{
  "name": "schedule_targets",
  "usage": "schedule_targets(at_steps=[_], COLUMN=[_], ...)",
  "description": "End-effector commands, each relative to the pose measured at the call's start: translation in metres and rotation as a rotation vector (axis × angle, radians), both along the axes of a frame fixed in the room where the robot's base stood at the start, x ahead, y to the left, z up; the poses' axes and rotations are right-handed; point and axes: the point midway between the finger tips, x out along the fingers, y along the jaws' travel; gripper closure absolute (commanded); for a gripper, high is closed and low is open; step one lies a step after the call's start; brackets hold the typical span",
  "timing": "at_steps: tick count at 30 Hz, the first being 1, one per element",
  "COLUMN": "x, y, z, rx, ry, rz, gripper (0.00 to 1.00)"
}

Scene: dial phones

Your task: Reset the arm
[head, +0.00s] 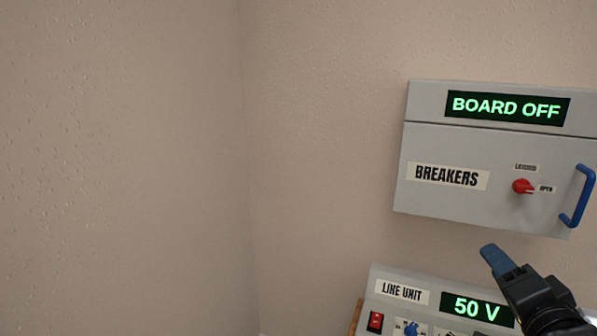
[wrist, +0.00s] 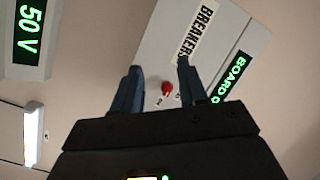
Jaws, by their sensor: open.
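My gripper (wrist: 160,88) is open and empty in the wrist view, its two blue fingers apart. Between and beyond the fingers shows the grey breaker box (wrist: 160,45) with its red knob (wrist: 167,88). In the head view one blue fingertip and part of my black gripper (head: 497,262) show at the lower right, below the breaker box (head: 450,145) and in front of the line unit (head: 385,280). The other finger cannot be made out there. The box display reads BOARD OFF. The red knob (head: 523,186) has its pointer towards the OPEN label.
A blue handle (head: 578,196) sticks out on the right side of the breaker box. The line unit reads 50 V and has a red switch (head: 375,321) and a blue knob (head: 411,328). Bare wall fills the left; the space before it is clear.

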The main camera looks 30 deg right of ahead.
Motion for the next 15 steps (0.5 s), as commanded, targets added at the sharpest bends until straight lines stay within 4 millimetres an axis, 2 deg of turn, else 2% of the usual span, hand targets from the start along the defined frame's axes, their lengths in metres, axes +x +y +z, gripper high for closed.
schedule_targets(at_steps=[3,8,15], x=[-0.017,-0.047,-0.109], y=[0.042,0.095,0.171], z=[-0.021,-0.044,-0.061], rx=[-0.128,-0.298,-0.526], ry=[0.119,0.242,0.371], rz=[0.107,0.246,0.444], gripper=[0.57,0.57,0.57])
